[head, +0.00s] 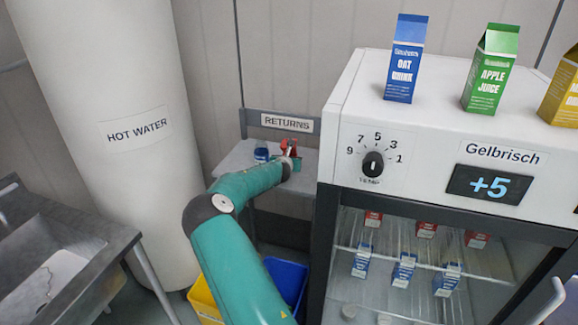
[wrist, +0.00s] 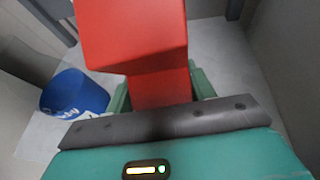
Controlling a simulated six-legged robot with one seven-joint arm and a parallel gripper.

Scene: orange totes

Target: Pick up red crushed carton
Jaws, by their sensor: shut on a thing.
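The red crushed carton (wrist: 135,35) fills the upper middle of the wrist view, its body bent or stepped. In the head view it shows small (head: 289,146) above the returns shelf. My gripper (wrist: 160,92) is shut on the carton; the green fingers show at both sides of its lower part. In the head view my gripper (head: 292,160) is at the shelf, at the end of the green arm. Whether the carton touches the shelf is hard to tell.
A blue carton or cup (wrist: 75,93) sits left of the red carton on the returns shelf (head: 240,155). A fridge (head: 345,100) with cartons on top stands right. A hot water tank (head: 110,100) and metal sink (head: 60,250) are left. Yellow (head: 203,303) and blue (head: 289,280) bins are below.

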